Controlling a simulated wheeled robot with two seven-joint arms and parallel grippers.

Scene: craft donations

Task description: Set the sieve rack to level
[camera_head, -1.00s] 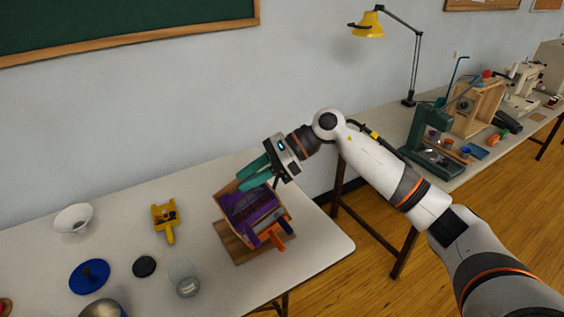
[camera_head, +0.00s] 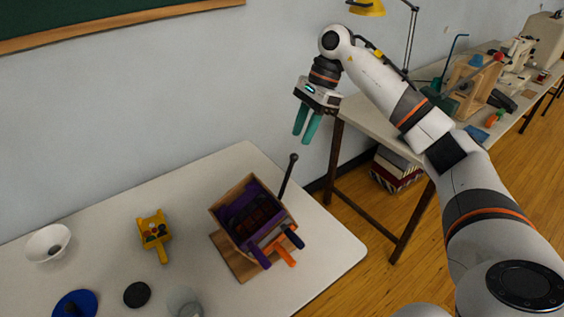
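The sieve rack (camera_head: 281,194) is a wooden box on a flat wooden base (camera_head: 231,262) near the table's right end. It looks tilted on the base, its open side turned toward me. Inside is a purple sieve tray (camera_head: 240,205); purple, orange and dark blue handles stick out at its lower right. A dark lever with a round knob (camera_head: 293,157) rises at its right side. My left gripper is not in view.
On the white table (camera_head: 325,250) are a yellow scoop-like holder (camera_head: 153,232), a black disc (camera_head: 137,294), a glass jar (camera_head: 184,303), a white bowl (camera_head: 48,243) and a blue disc (camera_head: 75,304). A second table with machines and a yellow lamp (camera_head: 367,8) stands at right.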

